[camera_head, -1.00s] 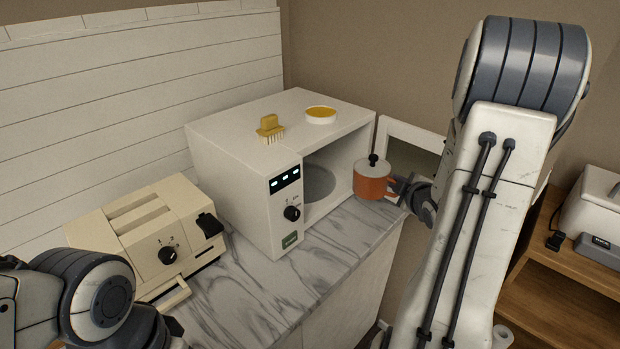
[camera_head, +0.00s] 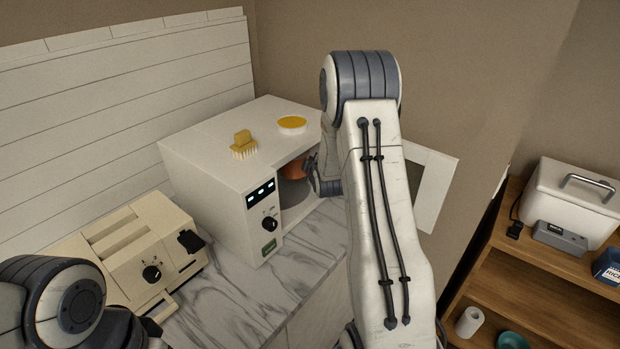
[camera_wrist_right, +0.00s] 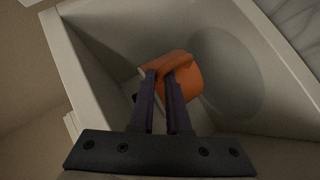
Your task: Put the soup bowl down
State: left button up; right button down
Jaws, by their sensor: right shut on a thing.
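The soup bowl is an orange pot (camera_head: 293,169), mostly hidden in the head view by the microwave's top edge and my right arm. My right gripper (camera_wrist_right: 163,76) is shut on the orange pot (camera_wrist_right: 187,78), at its near side, in the right wrist view. The pot is inside the open microwave (camera_head: 215,200), over or beside the grey round plate (camera_wrist_right: 228,75). I cannot tell whether it touches the plate. In the head view my right gripper (camera_head: 312,172) is at the microwave opening, largely covered by its wrist. My left gripper is not in view; only its arm shows.
The microwave door (camera_head: 437,190) stands open to the right of my right arm. A yellow brush (camera_head: 243,143) and a white dish with yellow contents (camera_head: 292,123) sit on top of the microwave. A cream toaster (camera_head: 135,250) stands left on the marble counter (camera_head: 235,300).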

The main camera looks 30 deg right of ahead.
jog(key=shift+w+f+p, duration=0.15)
jog(key=shift+f+p, duration=1.15)
jog(key=shift+f, duration=1.8)
jog(key=shift+w+p, duration=0.15)
jog(key=shift+p, duration=0.2)
jog(key=shift+a+f, duration=0.1)
jog(key=shift+f, duration=0.2)
jog(key=shift+f, duration=0.1)
jog(key=c, duration=0.9)
grip_release()
jog(key=shift+f, duration=0.1)
